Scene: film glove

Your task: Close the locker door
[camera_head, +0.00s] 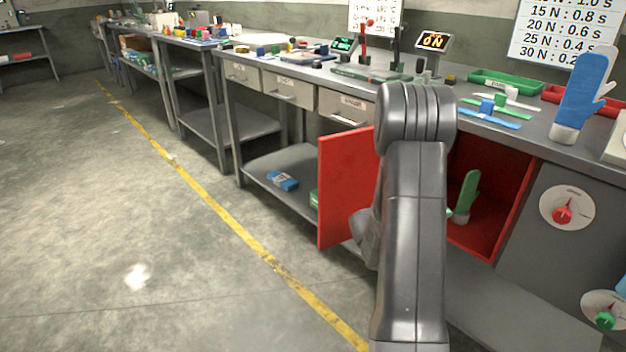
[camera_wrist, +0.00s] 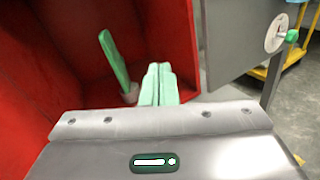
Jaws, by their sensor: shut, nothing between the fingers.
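The red locker (camera_head: 487,166) is under the bench, and its red door (camera_head: 343,185) stands open, swung out on the left. A green glove (camera_head: 467,192) stands inside the locker; it also shows in the wrist view (camera_wrist: 115,62). My gripper (camera_wrist: 159,72) shows in the wrist view with its pale green fingers together and empty. The fingers point into the red interior, to the right of the glove; I cannot tell whether they touch anything. In the head view my arm hides most of my gripper and part of the locker opening. The door's hinge edge is hidden too.
The bench top above holds a blue glove (camera_head: 583,92), a green tray (camera_head: 505,83) and small tools. A panel with a red knob (camera_head: 563,207) is right of the locker. A lower shelf holds a blue item (camera_head: 283,180). The floor left of the yellow line is clear.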

